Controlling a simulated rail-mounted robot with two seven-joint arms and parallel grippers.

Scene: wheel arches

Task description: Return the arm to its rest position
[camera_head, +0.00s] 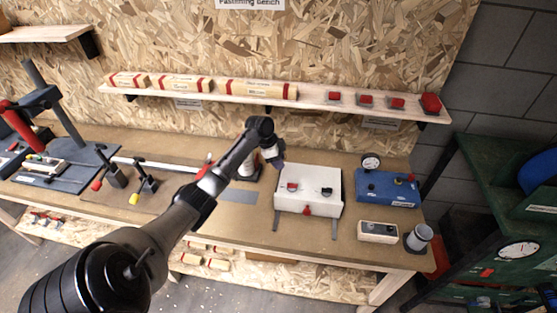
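My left arm (165,225) reaches in from the lower left and stretches over the workbench (345,240). Its far end, with the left gripper (275,157), is in the air in front of the chipboard back wall, just left of a white box with red and black controls (308,190). The fingers are small and dark, and I cannot tell whether they are open or shut. I see nothing clearly held. The arm hides part of the bench behind it. My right gripper is not in view.
A shelf (310,103) with wooden blocks and red parts runs above the bench. A blue box (388,190), a small white box (378,232) and a grey cup (419,237) stand at right. A press (45,110) and clamps (112,170) stand at left. A green rack (495,165) is far right.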

